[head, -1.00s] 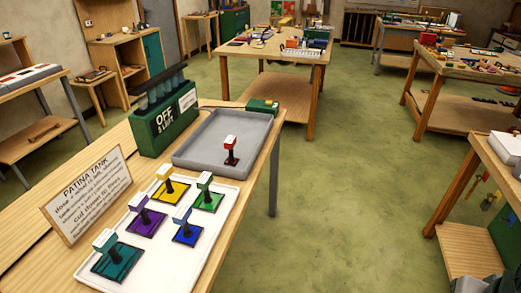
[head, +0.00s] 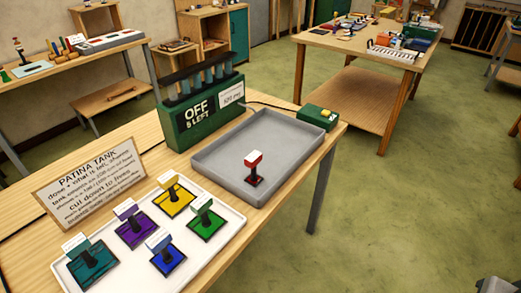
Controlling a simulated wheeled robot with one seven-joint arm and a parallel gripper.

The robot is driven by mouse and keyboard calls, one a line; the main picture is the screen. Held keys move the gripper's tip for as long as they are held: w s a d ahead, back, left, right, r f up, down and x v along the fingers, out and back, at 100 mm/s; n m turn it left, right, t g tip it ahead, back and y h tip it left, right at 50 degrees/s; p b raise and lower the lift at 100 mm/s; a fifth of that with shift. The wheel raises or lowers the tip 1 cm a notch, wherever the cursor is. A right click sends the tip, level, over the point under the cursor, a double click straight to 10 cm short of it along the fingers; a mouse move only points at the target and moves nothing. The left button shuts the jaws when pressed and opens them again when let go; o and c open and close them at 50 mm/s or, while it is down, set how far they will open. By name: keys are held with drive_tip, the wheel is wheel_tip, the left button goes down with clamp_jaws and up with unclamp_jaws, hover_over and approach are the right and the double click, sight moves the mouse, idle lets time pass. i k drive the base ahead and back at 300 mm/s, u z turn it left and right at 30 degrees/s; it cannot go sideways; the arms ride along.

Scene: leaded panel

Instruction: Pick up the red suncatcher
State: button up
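The red suncatcher (head: 253,169) stands upright in the grey tray (head: 217,186) on the wooden table. It has a small dark red base, a dark stem and a block with a white top and red front. No other suncatcher is in that tray. My gripper is not clearly in view; a dark and grey shape sits at the bottom right corner, too cut off to identify.
A white tray (head: 217,255) in front holds several coloured suncatchers. A green box (head: 202,112) reading "OFF" and a "PATINA TANK" sign (head: 88,180) stand behind. A small green box (head: 320,117) sits by the grey tray. Green floor (head: 420,210) is clear at right.

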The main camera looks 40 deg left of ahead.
sight(252, 161)
drive_tip(key=u, duration=0.65)
drive_tip(key=i, duration=1)
drive_tip(key=u, duration=1.45)
drive_tip(key=i, duration=0.4)
drive_tip(key=u, duration=0.4)
